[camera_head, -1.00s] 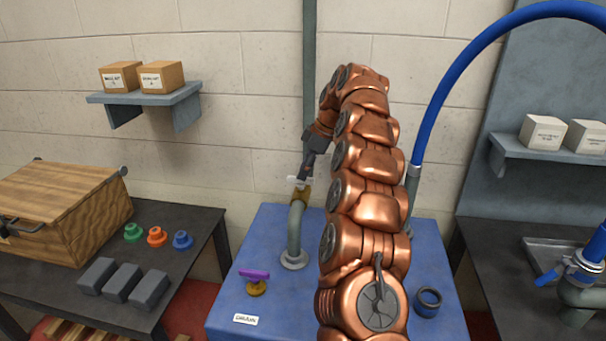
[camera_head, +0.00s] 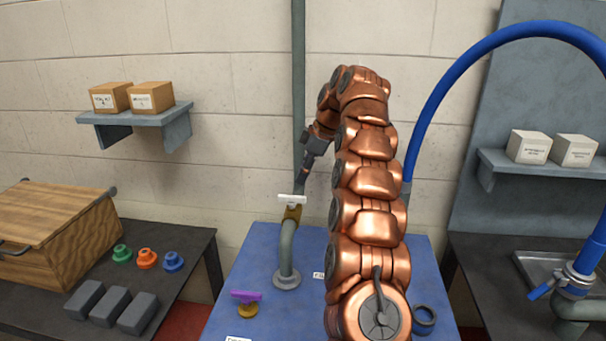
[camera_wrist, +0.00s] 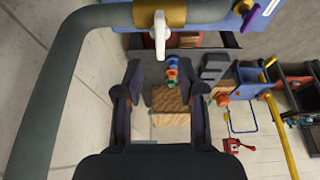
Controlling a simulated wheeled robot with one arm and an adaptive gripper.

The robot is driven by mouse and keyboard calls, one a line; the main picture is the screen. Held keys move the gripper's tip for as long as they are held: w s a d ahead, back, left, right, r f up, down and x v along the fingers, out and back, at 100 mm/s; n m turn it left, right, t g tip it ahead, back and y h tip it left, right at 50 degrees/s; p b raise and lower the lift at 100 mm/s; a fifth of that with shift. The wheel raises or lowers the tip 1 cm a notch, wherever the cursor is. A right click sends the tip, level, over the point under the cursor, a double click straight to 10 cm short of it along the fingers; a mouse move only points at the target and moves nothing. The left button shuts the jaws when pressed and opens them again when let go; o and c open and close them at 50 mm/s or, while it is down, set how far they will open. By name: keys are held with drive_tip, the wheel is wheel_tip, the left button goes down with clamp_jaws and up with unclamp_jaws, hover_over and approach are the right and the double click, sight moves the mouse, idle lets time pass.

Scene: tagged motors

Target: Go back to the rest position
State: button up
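My gripper (camera_head: 305,181) is at the end of my copper-coloured arm, pointing down. It is above and slightly right of a white valve handle (camera_head: 291,200) and apart from it. The handle sits on a brass fitting (camera_head: 292,213) atop a grey bent pipe (camera_head: 287,250) on the blue table (camera_head: 250,265). In the wrist view my gripper (camera_wrist: 166,78) is open, with its two dark fingers apart and nothing between them. The white handle (camera_wrist: 159,32) and the brass fitting (camera_wrist: 159,12) show beyond the fingertips there. My arm hides part of the blue table.
A purple-handled valve (camera_head: 246,297) and a dark ring (camera_head: 424,318) are on the blue table. A blue hose (camera_head: 440,92) arches at right. A wall shelf (camera_head: 140,117) with boxes and a wooden crate (camera_head: 55,235) are at left.

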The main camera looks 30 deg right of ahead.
idle(0.4)
drive_tip(key=s+a+r+m+g+p, duration=0.1)
drive_tip(key=s+a+m, duration=0.1)
drive_tip(key=s+a, duration=0.65)
drive_tip(key=s+a+r+m+g, duration=0.1)
drive_tip(key=s+a+r+m, duration=0.15)
drive_tip(key=s+a, duration=0.65)
drive_tip(key=s+f+m+g+h, duration=0.1)
drive_tip(key=s+f+m, duration=0.2)
drive_tip(key=s, duration=1.2)
drive_tip(key=s+f+m+g+h+p, duration=0.1)
drive_tip(key=s+f+m, duration=0.3)
drive_tip(key=s+f, duration=0.5)
drive_tip(key=s+h, duration=0.1)
drive_tip(key=s, duration=0.6)
drive_tip(key=shift+h, duration=0.3)
drive_tip(key=shift+d, duration=0.15)
